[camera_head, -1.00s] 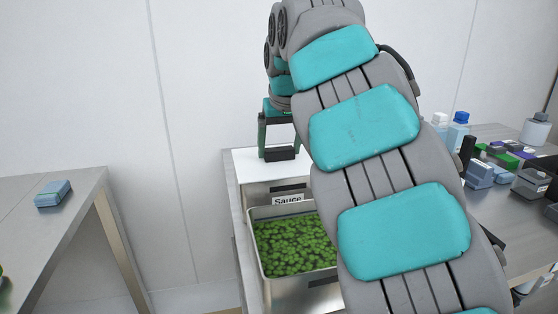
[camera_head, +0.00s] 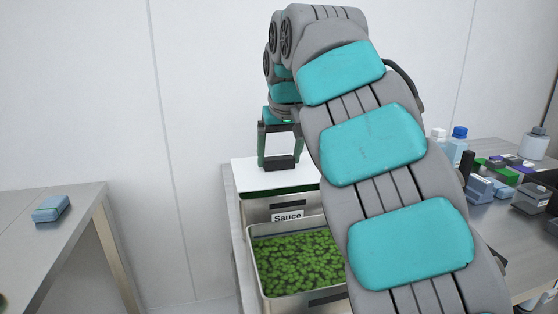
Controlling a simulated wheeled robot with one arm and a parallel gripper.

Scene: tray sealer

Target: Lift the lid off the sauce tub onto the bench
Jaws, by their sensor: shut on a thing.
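The sauce tub (camera_head: 262,211) is a steel container with a "Sauce" label on its front, behind an open tub of green pieces. Its white lid (camera_head: 250,178) lies flat over it, with a thin dark green strip showing under the lid's front edge. The lid appears slightly raised from the tub. My gripper (camera_head: 280,163) points down and is shut on the lid's dark handle. My arm hides the right side of the lid and tub.
An open steel tub (camera_head: 256,292) of green pieces stands in front of the sauce tub. A steel bench (camera_head: 52,248) at left holds a blue pack (camera_head: 51,209) and has clear room. The right table (camera_head: 510,236) is crowded with bottles and boxes.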

